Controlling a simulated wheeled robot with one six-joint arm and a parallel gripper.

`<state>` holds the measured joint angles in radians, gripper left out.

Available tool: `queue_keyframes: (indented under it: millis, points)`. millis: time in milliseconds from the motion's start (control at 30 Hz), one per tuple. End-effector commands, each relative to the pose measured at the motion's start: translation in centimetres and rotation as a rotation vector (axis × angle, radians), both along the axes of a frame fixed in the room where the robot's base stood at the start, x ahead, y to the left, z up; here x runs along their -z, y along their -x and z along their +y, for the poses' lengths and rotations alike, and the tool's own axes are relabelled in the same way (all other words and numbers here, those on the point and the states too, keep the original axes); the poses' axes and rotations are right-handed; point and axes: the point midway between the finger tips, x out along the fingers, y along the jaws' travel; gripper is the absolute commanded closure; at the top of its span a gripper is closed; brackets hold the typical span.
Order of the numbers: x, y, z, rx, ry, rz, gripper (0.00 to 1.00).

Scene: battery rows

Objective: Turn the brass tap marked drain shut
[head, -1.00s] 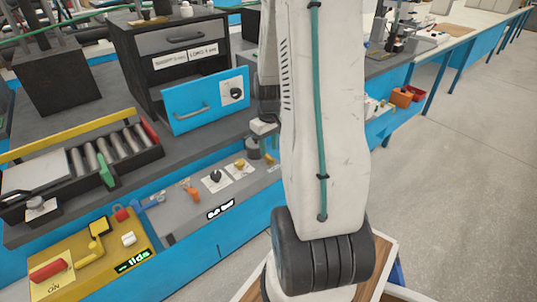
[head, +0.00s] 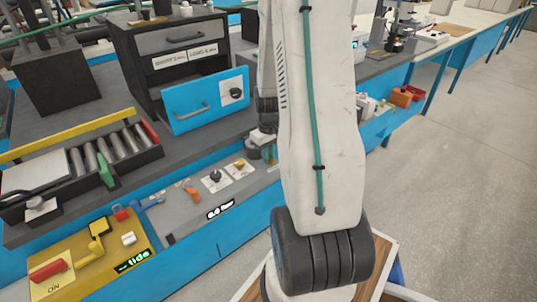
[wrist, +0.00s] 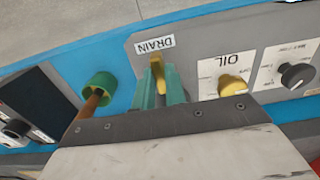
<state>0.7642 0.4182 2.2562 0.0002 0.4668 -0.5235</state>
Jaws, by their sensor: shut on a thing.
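In the head view my gripper (head: 269,152) is at the right end of the grey panel, mostly behind my arm, and the tap cannot be made out there.
A yellow knob marked OIL (wrist: 232,86) and a dark knob (wrist: 297,75) are to the right of the tap. A green ring-shaped part with a brass-coloured rod (wrist: 99,87) is close on the left. A blue drawer (head: 207,100) stands open above the panel.

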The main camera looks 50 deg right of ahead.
Motion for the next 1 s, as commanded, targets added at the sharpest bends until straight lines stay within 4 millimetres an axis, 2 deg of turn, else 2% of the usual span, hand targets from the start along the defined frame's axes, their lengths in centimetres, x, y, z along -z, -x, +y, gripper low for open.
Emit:
queue_keyframes:
  millis: [367, 1000]
  points:
    - [-0.04, 0.00, -0.05, 0.155, 0.000, 0.000, 1.00]
    - [-0.05, 0.00, -0.05, 0.749, 0.000, 0.000, 1.00]
